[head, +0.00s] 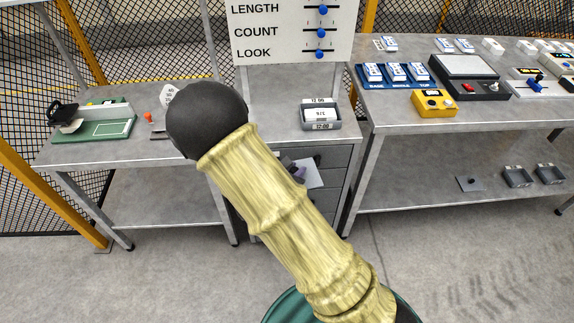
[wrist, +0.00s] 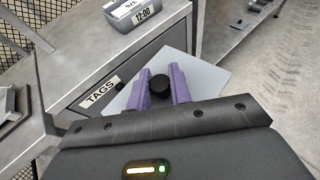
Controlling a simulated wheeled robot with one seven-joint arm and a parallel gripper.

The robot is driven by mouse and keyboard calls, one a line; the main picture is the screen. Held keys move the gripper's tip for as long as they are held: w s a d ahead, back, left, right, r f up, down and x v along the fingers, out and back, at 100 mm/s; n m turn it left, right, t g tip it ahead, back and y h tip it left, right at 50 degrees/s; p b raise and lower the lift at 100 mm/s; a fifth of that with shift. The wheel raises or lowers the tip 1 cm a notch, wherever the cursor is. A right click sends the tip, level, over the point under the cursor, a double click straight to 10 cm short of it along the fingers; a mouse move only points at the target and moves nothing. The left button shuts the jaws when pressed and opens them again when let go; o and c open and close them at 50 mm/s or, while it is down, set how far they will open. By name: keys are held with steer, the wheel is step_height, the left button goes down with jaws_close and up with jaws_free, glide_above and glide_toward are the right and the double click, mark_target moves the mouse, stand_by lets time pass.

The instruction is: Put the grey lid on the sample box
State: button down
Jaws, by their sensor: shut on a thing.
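My gripper (wrist: 160,82) has purple fingers closed on the black knob of a light grey flat lid (wrist: 205,76). The lid hangs in the air in front of the drawer cabinet. Two open grey boxes (head: 517,177) (head: 550,174) stand on the lower right shelf. I cannot tell which box is the sample box.
A small dark plate with a knob (head: 470,184) lies on the lower right shelf. The right bench (head: 375,116) holds several devices. A TAGS drawer (wrist: 100,92) is close to the lid. The cabinet top (head: 275,92) has free room left of the labelled box.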

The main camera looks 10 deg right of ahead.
steer(key=s+d+f+y, duration=0.1)
steer(key=d+f, duration=0.2)
steer(key=f, duration=0.3)
steer(key=s+d+f+n+t, duration=0.1)
steer(key=s+d+f, duration=0.1)
steer(key=d+f, duration=0.2)
steer(key=shift+f+n+y, duration=0.3)
steer(key=shift+f+y, duration=0.1)
steer(key=shift+f, duration=0.5)
